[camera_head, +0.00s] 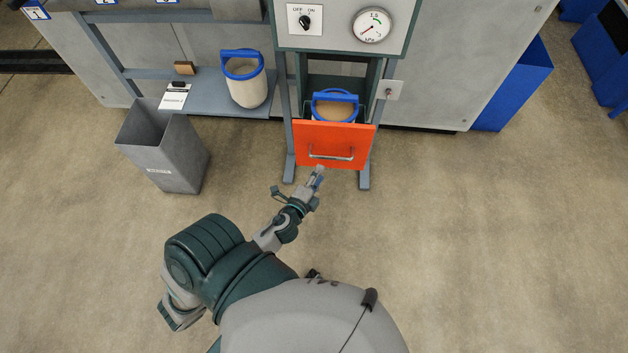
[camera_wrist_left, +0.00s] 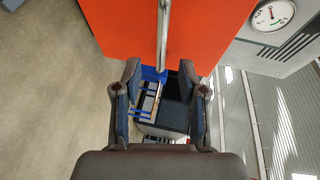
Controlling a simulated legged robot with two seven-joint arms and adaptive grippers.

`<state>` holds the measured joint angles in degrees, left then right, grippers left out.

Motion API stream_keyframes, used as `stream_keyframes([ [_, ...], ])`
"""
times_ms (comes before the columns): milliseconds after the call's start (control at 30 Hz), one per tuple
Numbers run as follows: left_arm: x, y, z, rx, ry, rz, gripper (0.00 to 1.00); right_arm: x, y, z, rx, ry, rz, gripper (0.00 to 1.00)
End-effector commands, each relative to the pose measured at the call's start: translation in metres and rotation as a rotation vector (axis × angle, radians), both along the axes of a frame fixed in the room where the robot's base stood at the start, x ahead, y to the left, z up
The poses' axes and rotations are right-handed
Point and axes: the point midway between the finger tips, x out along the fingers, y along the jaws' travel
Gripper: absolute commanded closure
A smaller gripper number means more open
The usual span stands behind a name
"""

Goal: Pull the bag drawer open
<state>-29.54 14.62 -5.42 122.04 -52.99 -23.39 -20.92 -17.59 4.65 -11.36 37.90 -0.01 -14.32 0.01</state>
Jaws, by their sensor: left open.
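The bag drawer has an orange front (camera_head: 308,137) with a pale metal bar handle (camera_head: 331,157). Behind its top edge sits a pale container (camera_head: 335,110) with a blue handle and rim. How far the drawer stands out is hard to tell. My left gripper (camera_head: 319,174) is open, just in front of the handle's lower side. In the left wrist view the orange front (camera_wrist_left: 110,25) fills the top. The bar (camera_wrist_left: 163,35) runs down towards the gap between the open fingers (camera_wrist_left: 161,72). Contact with the bar is not clear. My right gripper is not in view.
A second pale container (camera_head: 247,90) stands on a grey-blue shelf (camera_head: 215,98) at left. A grey bin (camera_head: 165,155) stands on the floor left of the drawer. A gauge (camera_head: 371,24) and an off/on switch (camera_head: 305,20) sit above. Floor in front is clear.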

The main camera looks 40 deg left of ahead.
Motion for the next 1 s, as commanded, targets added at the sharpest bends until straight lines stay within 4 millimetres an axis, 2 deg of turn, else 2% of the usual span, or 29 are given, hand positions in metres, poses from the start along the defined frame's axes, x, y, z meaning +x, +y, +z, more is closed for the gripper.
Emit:
stream_keyframes([
  [100, -0.019, -0.003, 0.002, -0.002, 0.001, 0.000, 0.59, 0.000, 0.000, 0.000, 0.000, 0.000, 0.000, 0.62],
  [233, -0.028, -0.003, 0.005, 0.000, 0.000, 0.001, 0.59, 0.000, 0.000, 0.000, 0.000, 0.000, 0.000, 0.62],
  [833, -0.029, -0.004, 0.004, -0.001, 0.002, 0.000, 0.59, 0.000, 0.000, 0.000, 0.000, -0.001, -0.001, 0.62],
  [933, -0.030, -0.004, -0.014, -0.030, 0.033, 0.005, 0.59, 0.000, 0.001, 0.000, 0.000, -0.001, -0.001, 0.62],
  [967, -0.031, -0.004, -0.026, -0.047, 0.053, 0.008, 0.59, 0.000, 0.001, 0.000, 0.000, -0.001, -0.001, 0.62],
  [1000, -0.032, -0.004, -0.045, -0.080, 0.087, 0.015, 0.59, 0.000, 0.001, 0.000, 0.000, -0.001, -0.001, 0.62],
])
